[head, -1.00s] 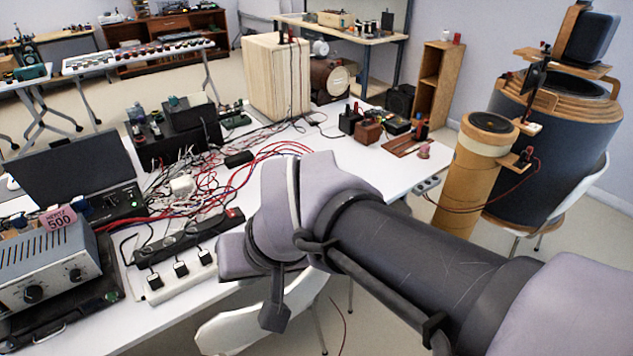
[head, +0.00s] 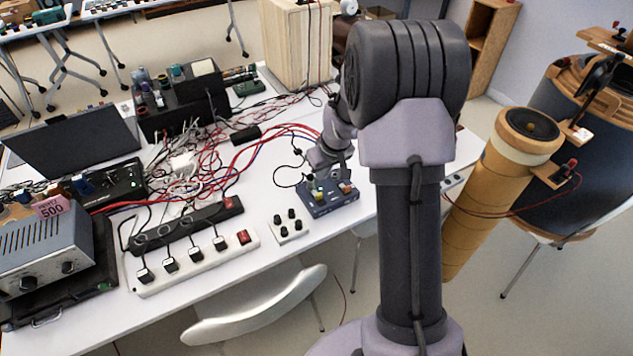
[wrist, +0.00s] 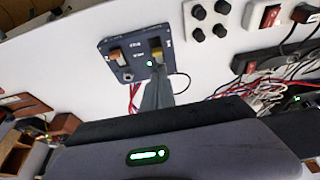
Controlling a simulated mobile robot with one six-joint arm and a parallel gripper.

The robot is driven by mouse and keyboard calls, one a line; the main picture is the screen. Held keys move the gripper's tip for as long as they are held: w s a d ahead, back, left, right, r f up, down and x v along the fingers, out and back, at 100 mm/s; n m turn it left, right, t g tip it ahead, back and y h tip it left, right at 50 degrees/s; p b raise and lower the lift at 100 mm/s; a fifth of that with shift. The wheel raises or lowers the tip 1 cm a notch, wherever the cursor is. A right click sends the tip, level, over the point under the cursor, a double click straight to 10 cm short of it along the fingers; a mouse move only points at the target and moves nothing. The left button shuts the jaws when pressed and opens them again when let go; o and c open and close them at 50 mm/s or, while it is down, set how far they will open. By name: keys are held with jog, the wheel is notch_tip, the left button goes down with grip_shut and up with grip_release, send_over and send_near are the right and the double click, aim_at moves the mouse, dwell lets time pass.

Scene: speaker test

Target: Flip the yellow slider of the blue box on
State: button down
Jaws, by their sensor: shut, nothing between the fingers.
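The blue box (head: 326,200) lies on the white table near its front edge. In the wrist view the blue box (wrist: 136,74) carries an orange slider (wrist: 117,57) on the left and the yellow slider (wrist: 157,52) on the right. My gripper (wrist: 158,74) is shut and empty. In the head view my gripper (head: 328,172) reaches down to the far side of the box.
A small white block with black knobs (head: 289,225) lies left of the box. Power strips (head: 195,262) and tangled red and black cables (head: 205,185) fill the table further left. A chair (head: 255,305) stands at the front edge.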

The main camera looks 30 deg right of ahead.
jog(key=b, duration=0.4)
send_near(314, 194)
jog(key=x, duration=0.5)
jog(key=shift+w, duration=0.15)
jog(key=shift+f, duration=0.1)
